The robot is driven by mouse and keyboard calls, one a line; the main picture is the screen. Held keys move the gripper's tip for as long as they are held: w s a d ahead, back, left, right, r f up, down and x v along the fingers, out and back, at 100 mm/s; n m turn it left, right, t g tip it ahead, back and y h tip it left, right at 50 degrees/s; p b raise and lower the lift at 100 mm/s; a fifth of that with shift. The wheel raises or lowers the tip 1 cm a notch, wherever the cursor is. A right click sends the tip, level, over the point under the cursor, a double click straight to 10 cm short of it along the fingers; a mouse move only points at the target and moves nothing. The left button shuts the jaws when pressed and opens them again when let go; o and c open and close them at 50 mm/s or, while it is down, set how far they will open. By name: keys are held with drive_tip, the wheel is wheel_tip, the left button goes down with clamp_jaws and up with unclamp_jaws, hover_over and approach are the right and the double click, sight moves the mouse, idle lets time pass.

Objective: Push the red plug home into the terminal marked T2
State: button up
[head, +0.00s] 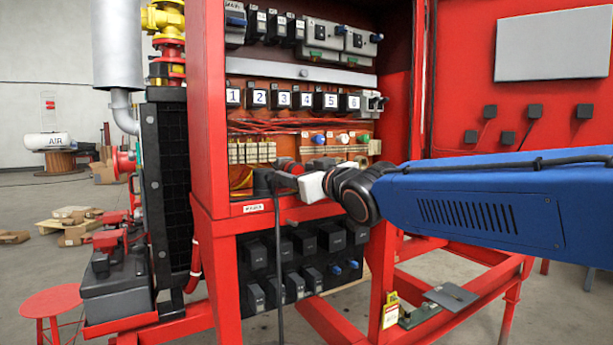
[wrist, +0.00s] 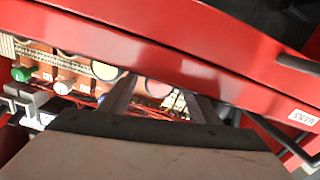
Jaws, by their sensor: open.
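My gripper (head: 277,178) reaches from the right into the lower part of the red cabinet, just above its front sill. In the wrist view my gripper (wrist: 163,103) shows two dark fingers set apart, with no object clearly held between them. A small red piece (head: 284,162) shows just behind the fingers in the head view. I cannot tell whether it is the red plug. Beige terminal blocks (head: 252,152) stand in a row behind and above the gripper. No T2 mark can be read in either view, and the gripper hides part of this area.
The red sill (wrist: 190,62) crosses the wrist view close to the fingers. Coloured round knobs (head: 341,138) and red wires (head: 268,126) lie above the gripper. A dark cable (head: 279,270) hangs over the cabinet front. Red side posts bound the opening.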

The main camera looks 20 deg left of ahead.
sight(299, 171)
drive_tip(key=shift+w+a, duration=0.25)
drive_tip(key=shift+a, duration=0.1)
drive_tip(key=c, duration=1.2)
drive_tip(key=shift+o, duration=0.7)
drive_tip(key=shift+c, duration=0.2)
drive_tip(key=shift+s+d, duration=0.1)
drive_tip(key=shift+d, duration=0.05)
drive_tip(key=shift+v, duration=2.1)
drive_tip(key=shift+r, duration=0.1)
